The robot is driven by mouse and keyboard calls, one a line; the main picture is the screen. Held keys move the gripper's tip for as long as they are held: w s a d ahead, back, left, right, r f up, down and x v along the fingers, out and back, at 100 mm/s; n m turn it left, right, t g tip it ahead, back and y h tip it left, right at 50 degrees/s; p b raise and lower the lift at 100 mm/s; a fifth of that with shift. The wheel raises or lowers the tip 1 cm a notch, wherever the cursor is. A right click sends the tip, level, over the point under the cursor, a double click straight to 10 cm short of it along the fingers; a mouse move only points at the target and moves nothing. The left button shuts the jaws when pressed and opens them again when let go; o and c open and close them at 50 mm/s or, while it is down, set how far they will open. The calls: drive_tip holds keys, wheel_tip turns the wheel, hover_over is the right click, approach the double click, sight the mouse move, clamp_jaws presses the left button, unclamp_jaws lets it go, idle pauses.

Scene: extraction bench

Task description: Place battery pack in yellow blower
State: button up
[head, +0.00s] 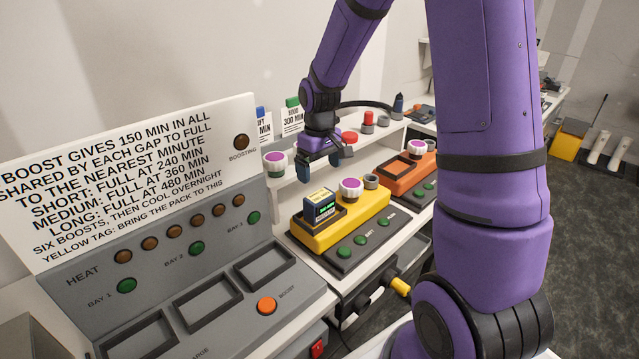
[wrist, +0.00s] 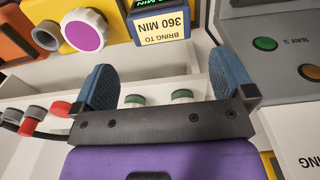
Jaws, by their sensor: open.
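The yellow blower (head: 345,226) lies along the bench in the middle of the head view, with a white-and-purple knob (head: 350,189) on top. The battery pack (head: 322,208), dark with a yellow label and a green display, stands in the dark-rimmed bay at the blower's near left end. How deep it sits I cannot tell. In the wrist view the pack (wrist: 160,27) shows a label reading "BRING TO 360 MIN". My gripper (head: 319,160) is open and empty, above and behind the pack. In the wrist view its fingers (wrist: 166,75) are spread, apart from the pack.
A grey charging station (head: 180,300) with empty bays, buttons and a sign (head: 125,170) stands at left. An orange blower (head: 408,178) sits beyond the yellow one. A white shelf (head: 290,195) behind holds several small items, including a red-topped one (head: 368,120).

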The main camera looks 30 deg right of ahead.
drive_tip(key=s+a+r+m+t, duration=0.1)
drive_tip(key=s+a+r, duration=0.1)
drive_tip(key=s+r, duration=0.5)
drive_tip(key=s+a+r+t, duration=0.25)
drive_tip(key=s+r, duration=0.25)
drive_tip(key=r, duration=0.5)
drive_tip(key=s+a+r+t, duration=0.1)
drive_tip(key=s+r, duration=0.1)
drive_tip(key=s, duration=0.5)
drive_tip(key=s+a+r+m, duration=0.1)
drive_tip(key=s+r, duration=0.1)
drive_tip(key=s, duration=0.5)
drive_tip(key=shift+a+r+t, duration=0.25)
drive_tip(key=shift+r+t, duration=0.05)
drive_tip(key=shift+t, duration=0.05)
idle(0.4)
